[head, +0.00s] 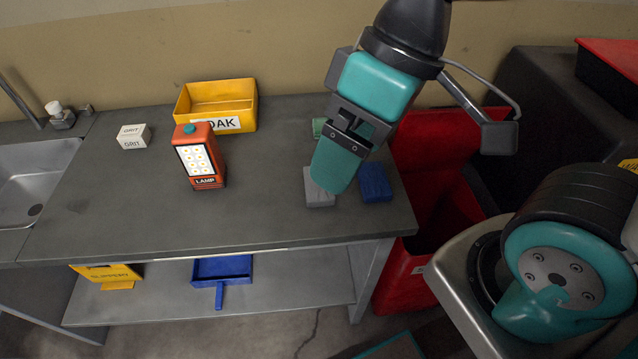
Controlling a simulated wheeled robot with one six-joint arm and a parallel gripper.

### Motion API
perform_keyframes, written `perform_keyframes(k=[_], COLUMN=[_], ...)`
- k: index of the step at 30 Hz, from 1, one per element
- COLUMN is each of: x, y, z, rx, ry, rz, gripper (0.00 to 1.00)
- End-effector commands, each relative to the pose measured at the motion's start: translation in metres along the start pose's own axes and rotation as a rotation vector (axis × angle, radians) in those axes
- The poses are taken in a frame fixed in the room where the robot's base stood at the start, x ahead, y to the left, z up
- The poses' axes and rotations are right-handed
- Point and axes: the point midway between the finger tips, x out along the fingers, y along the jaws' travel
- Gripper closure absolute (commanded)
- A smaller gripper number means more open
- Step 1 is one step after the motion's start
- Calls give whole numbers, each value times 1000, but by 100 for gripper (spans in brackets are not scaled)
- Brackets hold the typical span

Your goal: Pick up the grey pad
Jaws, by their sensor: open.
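The grey pad (315,196) lies on the workbench near its right end, in the head view. My gripper (334,183) points down in front of it and hides its right part. The teal finger overlaps the pad in the picture; I cannot tell how high above it the finger is, or whether they touch. The gripper is open, and I see nothing held in it. A blue pad (376,183) lies just right of the grey one, partly behind the gripper. A green block (318,127) shows behind the gripper, mostly hidden.
A sink (30,185) is at far left. A red container (425,255) stands right of the bench. The bench's front middle is clear.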

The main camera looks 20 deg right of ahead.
Motion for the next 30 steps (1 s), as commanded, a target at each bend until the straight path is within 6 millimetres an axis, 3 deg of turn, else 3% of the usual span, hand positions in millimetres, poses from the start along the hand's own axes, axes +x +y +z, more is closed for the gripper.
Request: perform_keyframes(k=[5, 8, 11, 18, 21, 26, 30], x=[0, 2, 16, 66, 78, 88, 111], y=[0, 3, 26, 129, 157, 175, 182], z=[0, -2, -16, -78, -93, -100, -94], rx=[0, 13, 117, 651, 818, 923, 925], ry=[0, -2, -21, -68, -65, -61, -65], rz=[0, 5, 48, 266, 333, 375, 376], gripper=[12, 6, 6, 6, 6, 6, 6])
